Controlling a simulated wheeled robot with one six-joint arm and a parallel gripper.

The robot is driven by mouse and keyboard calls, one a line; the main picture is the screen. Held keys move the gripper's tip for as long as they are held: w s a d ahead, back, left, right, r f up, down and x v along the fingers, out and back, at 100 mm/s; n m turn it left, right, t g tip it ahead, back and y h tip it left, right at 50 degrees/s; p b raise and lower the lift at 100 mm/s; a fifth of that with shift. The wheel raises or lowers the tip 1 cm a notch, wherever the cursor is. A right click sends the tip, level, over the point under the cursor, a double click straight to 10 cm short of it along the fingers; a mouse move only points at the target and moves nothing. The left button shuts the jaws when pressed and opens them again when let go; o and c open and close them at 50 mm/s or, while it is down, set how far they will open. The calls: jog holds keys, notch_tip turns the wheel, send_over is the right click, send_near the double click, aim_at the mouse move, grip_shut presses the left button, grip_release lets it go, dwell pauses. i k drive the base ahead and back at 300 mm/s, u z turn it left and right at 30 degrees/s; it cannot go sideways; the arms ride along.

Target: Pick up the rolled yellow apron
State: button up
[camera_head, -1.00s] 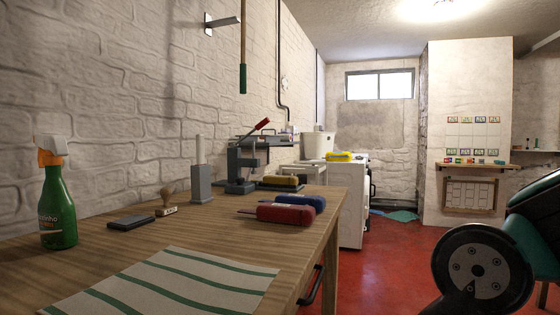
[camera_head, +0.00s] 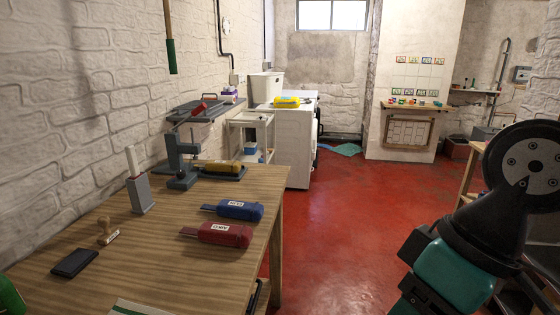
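My arm shows at the right, black and teal, well apart from the table. My gripper is not in view.
The wooden table (camera_head: 175,261) also holds a grey stand (camera_head: 180,160), a grey post (camera_head: 140,190), a stamp (camera_head: 107,232) and a dark pad (camera_head: 75,262). A white appliance (camera_head: 288,145) stands beyond. Red floor (camera_head: 350,220) is open to the table's right.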

aim_at(229, 166)
jog(key=z, duration=0.55)
jog(key=i, duration=3.75)
jog(key=u, duration=4.2)
